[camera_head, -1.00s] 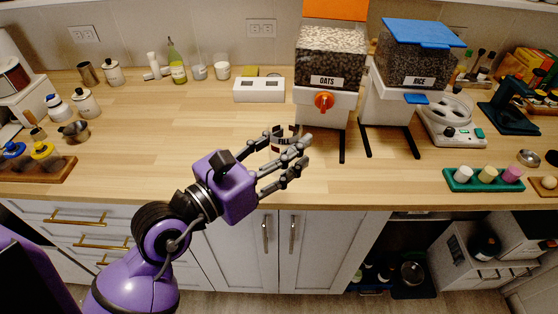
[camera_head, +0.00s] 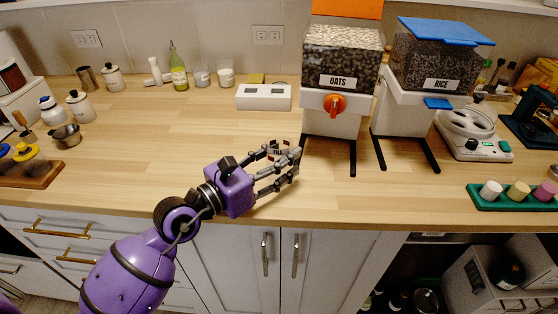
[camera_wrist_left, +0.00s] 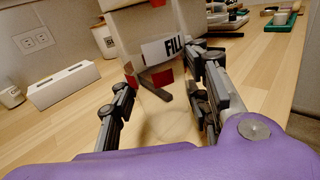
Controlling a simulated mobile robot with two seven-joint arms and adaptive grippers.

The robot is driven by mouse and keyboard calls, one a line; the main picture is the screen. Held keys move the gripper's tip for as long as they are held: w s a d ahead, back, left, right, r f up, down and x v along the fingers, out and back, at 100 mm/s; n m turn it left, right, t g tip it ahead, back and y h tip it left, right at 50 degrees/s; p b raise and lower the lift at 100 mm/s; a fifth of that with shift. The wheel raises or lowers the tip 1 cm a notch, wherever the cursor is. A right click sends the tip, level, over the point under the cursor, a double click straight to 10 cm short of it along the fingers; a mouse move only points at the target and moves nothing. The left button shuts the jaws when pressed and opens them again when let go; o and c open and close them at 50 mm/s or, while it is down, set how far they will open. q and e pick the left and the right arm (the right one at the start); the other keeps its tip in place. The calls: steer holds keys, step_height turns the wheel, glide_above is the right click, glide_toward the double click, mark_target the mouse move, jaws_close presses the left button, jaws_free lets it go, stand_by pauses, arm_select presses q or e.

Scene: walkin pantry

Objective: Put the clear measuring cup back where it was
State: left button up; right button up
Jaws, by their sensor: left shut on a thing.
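The clear measuring cup (camera_head: 278,150) shows mostly by its white "FILL" label, above the counter in front of the OATS dispenser (camera_head: 338,82). My left gripper (camera_head: 287,164) is shut on the cup, and its dark fingers hide part of it. In the left wrist view the cup (camera_wrist_left: 161,50) stands between the fingers of my left gripper (camera_wrist_left: 163,92), label showing and clear walls hard to make out. Whether its base touches the counter I cannot tell. The OATS dispenser has an orange knob and dark legs. My right gripper is not in view.
The RICE dispenser (camera_head: 435,72) stands right of the OATS one. A white box (camera_head: 263,97) lies behind the gripper. A green tray (camera_head: 510,199) of coloured pieces is at right. The wooden counter (camera_head: 150,160) is clear left of the gripper.

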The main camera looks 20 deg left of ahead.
arm_select(q)
steer(key=shift+f, duration=0.3)
steer(key=o, duration=1.2)
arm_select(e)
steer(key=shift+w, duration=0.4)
arm_select(q)
steer(key=shift+r, duration=0.15)
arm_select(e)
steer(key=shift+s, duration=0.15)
arm_select(q)
steer(key=shift+s+a, duration=0.1)
steer(key=shift+s, duration=0.1)
steer(key=b+v, duration=0.3)
steer(key=v, duration=0.7)
steer(key=shift+s+a, duration=0.15)
steer(key=shift+s, duration=0.15)
steer(key=shift+s+a, duration=0.2)
steer(key=shift+s, duration=0.2)
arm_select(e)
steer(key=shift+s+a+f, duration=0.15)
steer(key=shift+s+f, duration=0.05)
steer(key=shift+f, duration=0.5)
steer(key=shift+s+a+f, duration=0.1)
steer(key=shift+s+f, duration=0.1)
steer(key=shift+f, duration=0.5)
